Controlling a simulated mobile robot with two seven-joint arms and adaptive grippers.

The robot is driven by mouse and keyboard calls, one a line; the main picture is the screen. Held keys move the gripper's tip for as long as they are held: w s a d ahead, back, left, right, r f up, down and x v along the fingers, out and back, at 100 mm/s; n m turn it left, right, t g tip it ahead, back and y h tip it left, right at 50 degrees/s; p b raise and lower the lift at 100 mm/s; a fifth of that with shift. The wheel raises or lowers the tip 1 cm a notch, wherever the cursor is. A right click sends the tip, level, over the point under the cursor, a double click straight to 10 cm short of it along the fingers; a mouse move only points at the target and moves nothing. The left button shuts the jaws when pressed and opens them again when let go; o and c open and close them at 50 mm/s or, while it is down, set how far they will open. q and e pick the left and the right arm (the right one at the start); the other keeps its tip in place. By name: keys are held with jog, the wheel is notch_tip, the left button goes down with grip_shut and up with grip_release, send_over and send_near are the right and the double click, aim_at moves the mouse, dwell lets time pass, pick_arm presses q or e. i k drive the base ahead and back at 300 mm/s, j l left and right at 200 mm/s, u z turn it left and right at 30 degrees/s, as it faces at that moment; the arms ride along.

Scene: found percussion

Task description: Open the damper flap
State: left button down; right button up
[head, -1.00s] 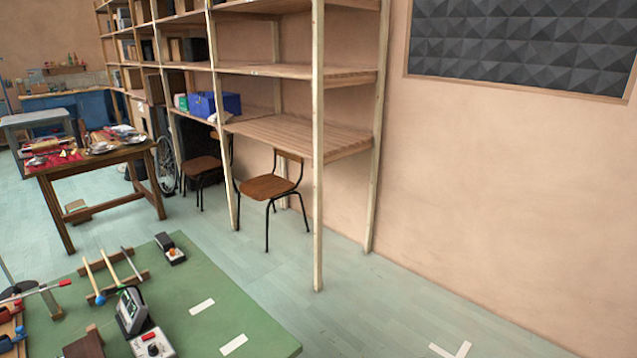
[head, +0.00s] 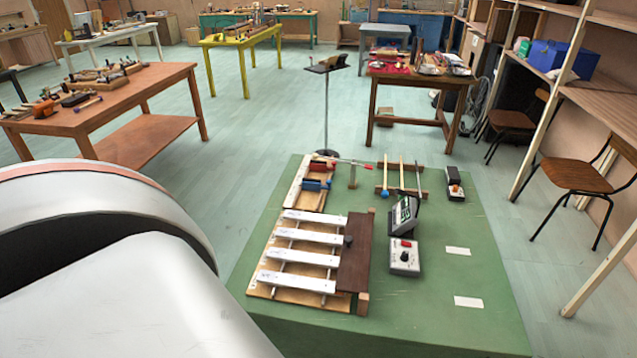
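A dark brown wooden flap with a small dark knob (head: 355,262) lies along the right side of a row of several pale metal bars (head: 306,240) on a wooden frame (head: 264,291). I take this flap to be the damper flap. It looks roughly flat beside the bars; whether it touches their ends I cannot tell. The instrument stands on a green-topped table (head: 420,320). Neither of my grippers is in view. A large white part of my own arm fills the lower left.
A grey box with a red button (head: 404,257), a small upright display (head: 404,214) and a mallet rack (head: 400,191) share the green table. A brown table (head: 140,100) stands left, shelves and chairs (head: 575,174) right. Open floor lies beyond.

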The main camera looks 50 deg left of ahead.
aim_at(353, 272)
jog(key=u, duration=1.2)
jog(key=k+l+z, duration=0.15)
jog(key=l, duration=0.15)
jog(key=l+z, duration=0.15)
jog(key=k+l+z, duration=0.2)
jog(key=l, duration=0.25)
jog(key=i, duration=0.05)
